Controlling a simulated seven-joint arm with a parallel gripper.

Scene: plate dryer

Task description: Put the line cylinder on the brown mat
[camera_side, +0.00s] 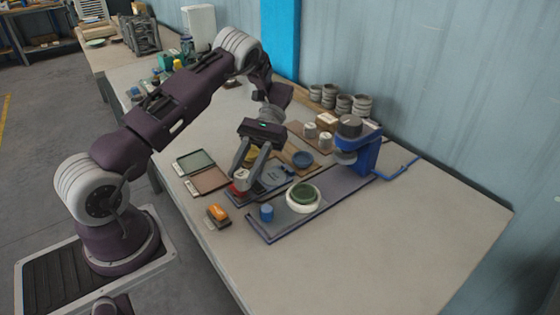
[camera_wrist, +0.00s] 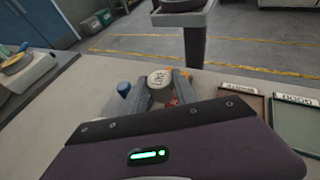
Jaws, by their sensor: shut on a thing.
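The line cylinder (camera_wrist: 159,80) has a pale top with dark lettering that appears to read "Line". It sits between the two fingers of my gripper (camera_wrist: 160,92), which is shut on it. In the side view my gripper (camera_side: 241,183) points down, with the cylinder's pale top (camera_side: 241,174) between the fingertips and red showing just below. I cannot tell how far it is above the surface beneath. The brown mat (camera_side: 210,181) lies left of my gripper in the side view, bare, with a white label. It also shows at the right of the wrist view (camera_wrist: 238,107).
A green mat (camera_side: 195,160) lies beside the brown mat. An orange-topped object (camera_side: 218,213) stands in front of my gripper. A blue cylinder (camera_side: 267,213) and a round green-and-white dish (camera_side: 303,197) are on a long board (camera_side: 335,197), with a blue stand (camera_side: 367,153) behind. The table's right front is clear.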

